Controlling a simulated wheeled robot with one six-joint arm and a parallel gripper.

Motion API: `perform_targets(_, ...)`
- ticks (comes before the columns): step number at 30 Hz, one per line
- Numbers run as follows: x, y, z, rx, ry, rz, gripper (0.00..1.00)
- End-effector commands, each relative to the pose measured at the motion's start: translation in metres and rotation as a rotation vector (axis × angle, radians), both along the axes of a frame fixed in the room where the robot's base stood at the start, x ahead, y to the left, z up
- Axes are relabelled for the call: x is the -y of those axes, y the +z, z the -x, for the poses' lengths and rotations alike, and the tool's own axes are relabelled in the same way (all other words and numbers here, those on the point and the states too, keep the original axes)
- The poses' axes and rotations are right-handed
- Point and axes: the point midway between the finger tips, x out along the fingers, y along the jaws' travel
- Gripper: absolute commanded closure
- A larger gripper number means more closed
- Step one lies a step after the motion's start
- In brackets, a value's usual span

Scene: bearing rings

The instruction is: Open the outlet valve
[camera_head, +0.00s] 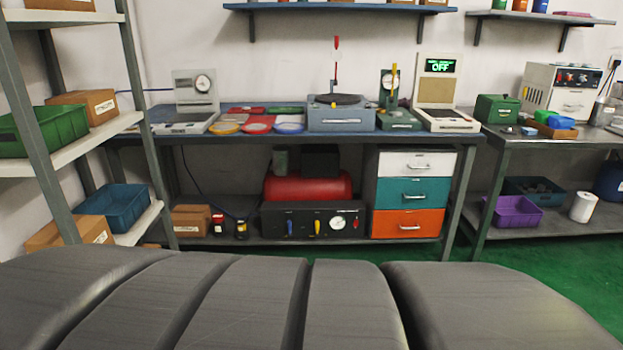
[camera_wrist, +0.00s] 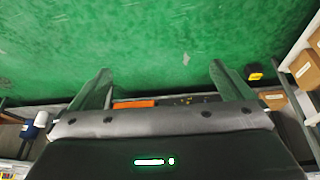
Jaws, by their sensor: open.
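A black panel box (camera_head: 268,225) stands on the lower shelf of the middle workbench, in front of a red tank (camera_head: 308,187). Its front carries a blue lever (camera_head: 290,224), a yellow lever (camera_head: 317,227) and a round white gauge (camera_head: 337,223). Both levers look upright; no label tells which one is the outlet valve. My gripper (camera_wrist: 160,68) is open and empty in the wrist view, with green floor between its fingers. It is far from the panel and does not show in the head view.
The workbench top (camera_head: 244,137) overhangs the panel. A shelf rack (camera_head: 88,138) is at far left. Green floor (camera_head: 522,252) is clear at the right.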

Motion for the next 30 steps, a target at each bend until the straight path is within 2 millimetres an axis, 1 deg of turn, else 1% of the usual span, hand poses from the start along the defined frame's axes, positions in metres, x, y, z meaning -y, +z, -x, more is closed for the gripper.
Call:
perform_targets(1, 0.000, 0.000, 0.000, 0.000, 0.000, 0.000, 0.08)
perform_targets(5, -0.002, -0.006, -0.003, -0.015, -0.003, -0.017, 0.33)
perform_targets(6, -0.004, -0.011, -0.006, -0.026, -0.004, -0.031, 0.41)
perform_targets(8, -0.008, -0.019, -0.012, -0.046, -0.008, -0.060, 0.53)
perform_targets(9, -0.012, -0.027, -0.017, -0.064, -0.011, -0.085, 0.61)
perform_targets(11, -0.019, -0.040, -0.026, -0.095, -0.015, -0.130, 0.73)
perform_targets(12, -0.024, -0.050, -0.033, -0.114, -0.019, -0.164, 0.80)
perform_targets(14, -0.033, -0.065, -0.044, -0.140, -0.026, -0.217, 0.92)
perform_targets(15, -0.039, -0.075, -0.052, -0.157, -0.030, -0.254, 1.00)
perform_targets(17, -0.048, -0.090, -0.064, -0.178, -0.036, -0.308, 1.00)
perform_targets(23, -0.081, -0.145, -0.107, -0.218, -0.065, -0.488, 1.00)
perform_targets(29, -0.112, -0.205, -0.155, -0.216, -0.111, -0.663, 1.00)
perform_targets(30, -0.118, -0.218, -0.165, -0.212, -0.122, -0.698, 1.00)
